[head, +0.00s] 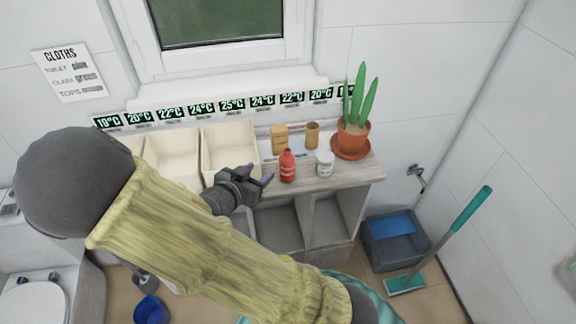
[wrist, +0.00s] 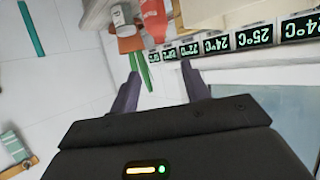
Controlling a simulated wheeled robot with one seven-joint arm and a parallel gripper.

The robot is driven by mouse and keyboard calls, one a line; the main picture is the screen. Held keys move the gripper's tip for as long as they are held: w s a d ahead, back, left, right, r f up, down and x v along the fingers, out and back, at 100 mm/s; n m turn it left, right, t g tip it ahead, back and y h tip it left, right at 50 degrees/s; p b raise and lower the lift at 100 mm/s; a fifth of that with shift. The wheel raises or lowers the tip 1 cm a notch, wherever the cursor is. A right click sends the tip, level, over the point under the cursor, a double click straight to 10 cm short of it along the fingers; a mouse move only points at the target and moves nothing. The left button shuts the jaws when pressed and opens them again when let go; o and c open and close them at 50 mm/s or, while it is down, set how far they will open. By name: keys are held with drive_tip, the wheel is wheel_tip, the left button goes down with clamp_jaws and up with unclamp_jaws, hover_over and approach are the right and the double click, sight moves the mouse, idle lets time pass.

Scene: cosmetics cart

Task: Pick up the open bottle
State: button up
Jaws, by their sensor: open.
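A red bottle (head: 287,168) stands upright near the front edge of the wooden cart top. In the wrist view the red bottle (wrist: 153,20) shows upside down at the top edge, beyond the fingers. A white jar (head: 325,164) stands to its right. A tan container (head: 279,138) and a brown container (head: 312,134) stand behind them. I cannot tell which of these is open. My gripper (head: 262,178) is open and empty, just left of the red bottle and apart from it. In the wrist view my gripper (wrist: 161,88) has nothing between its fingers.
Cream bins (head: 232,140) stand left of the bottles. A potted plant (head: 353,136) on a saucer stands at the right end of the cart top. Temperature labels (head: 232,104) line the ledge behind. A grey bin (head: 382,243) and a teal-handled mop (head: 470,217) are on the floor.

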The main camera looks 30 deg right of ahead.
sight(285, 153)
drive_tip(key=x, duration=1.1)
drive_tip(key=shift+w+d+f, duration=0.15)
drive_tip(key=shift+d+f, duration=0.05)
drive_tip(key=shift+d, duration=0.15)
drive_tip(key=shift+w+d, duration=0.25)
drive_tip(key=shift+d, duration=0.15)
drive_tip(key=p+x, duration=0.1)
drive_tip(key=x, duration=0.3)
drive_tip(key=shift+d+f, duration=0.1)
drive_tip(key=shift+d, duration=0.05)
clamp_jaws()
